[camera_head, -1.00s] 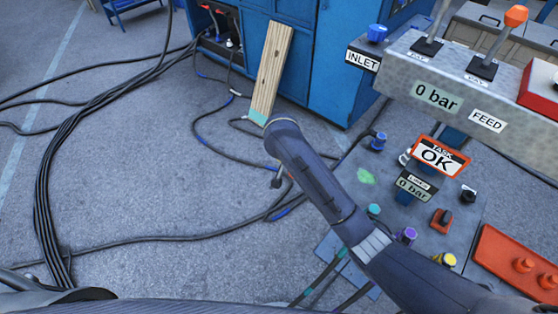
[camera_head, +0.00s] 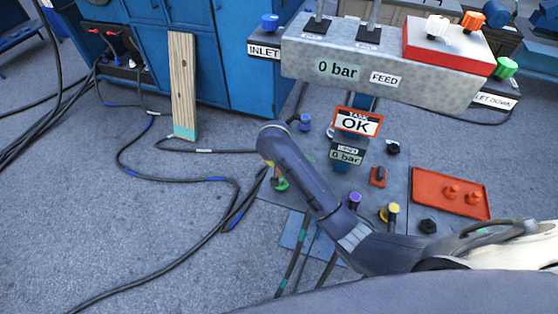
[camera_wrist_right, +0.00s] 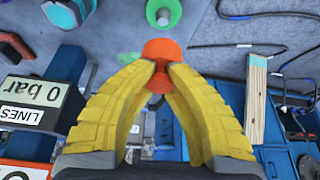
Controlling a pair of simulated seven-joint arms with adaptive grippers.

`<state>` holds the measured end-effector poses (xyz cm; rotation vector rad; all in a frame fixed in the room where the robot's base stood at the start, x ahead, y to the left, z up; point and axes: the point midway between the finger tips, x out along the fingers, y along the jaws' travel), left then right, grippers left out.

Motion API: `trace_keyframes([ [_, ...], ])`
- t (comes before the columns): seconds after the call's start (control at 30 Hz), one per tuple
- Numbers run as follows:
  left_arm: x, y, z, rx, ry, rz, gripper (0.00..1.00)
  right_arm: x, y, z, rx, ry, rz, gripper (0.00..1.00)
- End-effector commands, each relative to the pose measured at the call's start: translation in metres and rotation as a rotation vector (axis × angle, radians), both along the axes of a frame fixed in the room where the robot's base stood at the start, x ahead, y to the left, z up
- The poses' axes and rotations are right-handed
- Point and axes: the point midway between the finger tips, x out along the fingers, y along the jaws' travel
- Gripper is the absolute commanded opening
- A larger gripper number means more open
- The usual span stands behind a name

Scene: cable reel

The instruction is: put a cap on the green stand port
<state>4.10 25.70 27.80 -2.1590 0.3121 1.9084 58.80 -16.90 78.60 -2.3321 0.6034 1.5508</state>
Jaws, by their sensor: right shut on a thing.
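In the wrist view, my right gripper (camera_wrist_right: 163,72) has yellow fingers shut on an orange-red cap (camera_wrist_right: 162,50). The green stand port (camera_wrist_right: 164,10) is at the top edge of that view, in line with the cap; a gap shows between them. In the head view, the green port (camera_head: 282,184) shows just under the end of my right arm, partly covered. My left gripper is not in view.
An orange tray (camera_head: 425,188) with two orange-red caps lies at the right. Purple (camera_head: 354,201) and yellow (camera_head: 393,212) ports stand close to my arm. The OK sign (camera_head: 357,122) and metal control panel (camera_head: 310,45) rise behind. Cables lie on the floor at left; a plank (camera_head: 183,80) leans on the blue cabinet.

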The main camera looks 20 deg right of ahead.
Motion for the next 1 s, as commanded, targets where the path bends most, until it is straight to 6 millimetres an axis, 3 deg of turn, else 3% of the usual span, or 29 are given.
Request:
trace_keyframes([
  [0.6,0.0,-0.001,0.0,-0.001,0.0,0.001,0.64,0.0,0.0,-0.059,0.001,0.002,-0.002,0.0],
  [1.0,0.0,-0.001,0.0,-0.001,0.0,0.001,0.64,0.0,0.0,-0.075,0.001,0.001,-0.001,0.0],
])
